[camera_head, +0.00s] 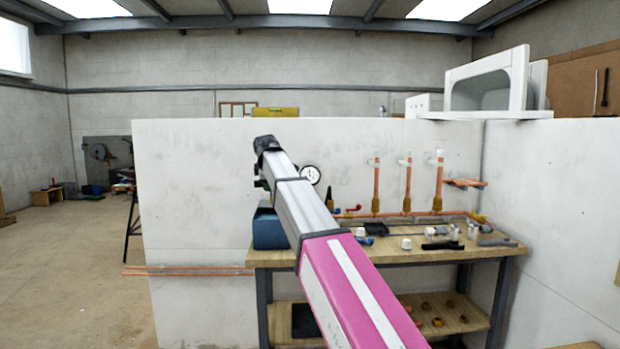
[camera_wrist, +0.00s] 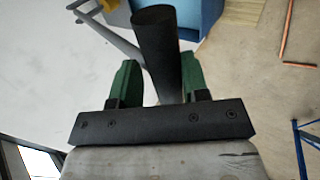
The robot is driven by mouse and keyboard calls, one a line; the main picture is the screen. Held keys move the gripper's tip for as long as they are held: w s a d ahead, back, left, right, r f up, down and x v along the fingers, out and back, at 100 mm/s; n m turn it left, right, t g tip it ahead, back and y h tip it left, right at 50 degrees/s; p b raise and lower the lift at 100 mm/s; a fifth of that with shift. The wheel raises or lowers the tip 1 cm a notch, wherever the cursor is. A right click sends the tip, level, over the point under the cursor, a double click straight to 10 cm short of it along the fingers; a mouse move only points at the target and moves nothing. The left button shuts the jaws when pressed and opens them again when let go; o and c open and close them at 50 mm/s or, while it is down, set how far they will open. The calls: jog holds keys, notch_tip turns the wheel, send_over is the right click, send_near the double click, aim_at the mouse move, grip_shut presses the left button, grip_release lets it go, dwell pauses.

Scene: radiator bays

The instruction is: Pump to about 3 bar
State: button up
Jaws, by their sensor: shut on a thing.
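My gripper (camera_wrist: 158,64) has its green fingers on either side of a black round handle grip (camera_wrist: 154,22) in the wrist view, shut on it. A grey rod shows beside the grip, and a blue box-shaped pump tank (camera_wrist: 202,14) is beyond it. In the head view the blue tank (camera_head: 268,230) stands at the left end of the workbench. My arm hides much of the pump and nearly all of my gripper there. A round white pressure gauge (camera_head: 310,174) shows just right of my arm; its needle is too small to read.
The wooden workbench (camera_head: 480,251) carries fittings, tools and white caps. Upright copper pipes (camera_head: 407,185) rise from a horizontal run behind them. A white partition wall (camera_head: 195,200) stands behind the bench. Copper pipes (camera_head: 185,271) stick out left of it. Open floor (camera_head: 70,265) lies farther left.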

jog(key=shift+f+t, duration=0.3)
jog(key=shift+f, duration=0.3)
jog(key=shift+w+r, duration=0.3)
jog(key=shift+r, duration=0.05)
jog(key=r, duration=0.1)
jog(key=w+r+g, duration=0.1)
jog(key=r, duration=0.1)
jog(key=shift+w+r+g, duration=0.1)
jog(key=shift+r+g, duration=0.3)
jog(key=shift+r, duration=0.1)
